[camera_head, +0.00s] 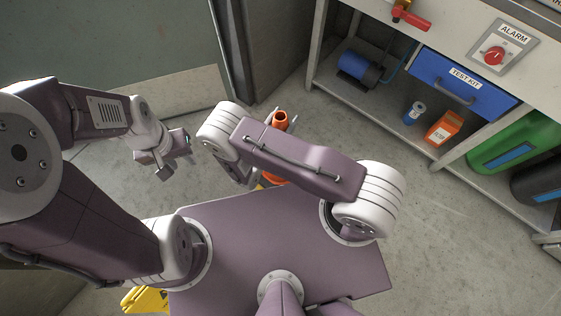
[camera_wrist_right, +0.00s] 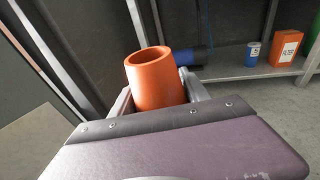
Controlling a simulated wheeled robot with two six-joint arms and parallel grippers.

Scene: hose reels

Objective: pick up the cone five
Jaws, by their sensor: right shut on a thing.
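The orange cone (camera_head: 280,119) shows just beyond my right forearm in the head view. Its open top also fills the middle of the right wrist view (camera_wrist_right: 155,80). My right gripper (camera_wrist_right: 158,98) is shut on the cone, with one finger on each side below its rim. My right arm hides most of the cone in the head view, and a little orange shows beneath the arm. My left gripper (camera_head: 172,162) hangs over the floor at the left, apart from the cone, and seems open and empty.
A grey bench at the right holds a blue test kit drawer (camera_head: 465,83). Its lower shelf holds a blue motor (camera_head: 360,69), a blue can (camera_head: 414,112), an orange filter box (camera_head: 443,128) and a green container (camera_head: 515,143). A yellow object (camera_head: 145,299) lies at lower left.

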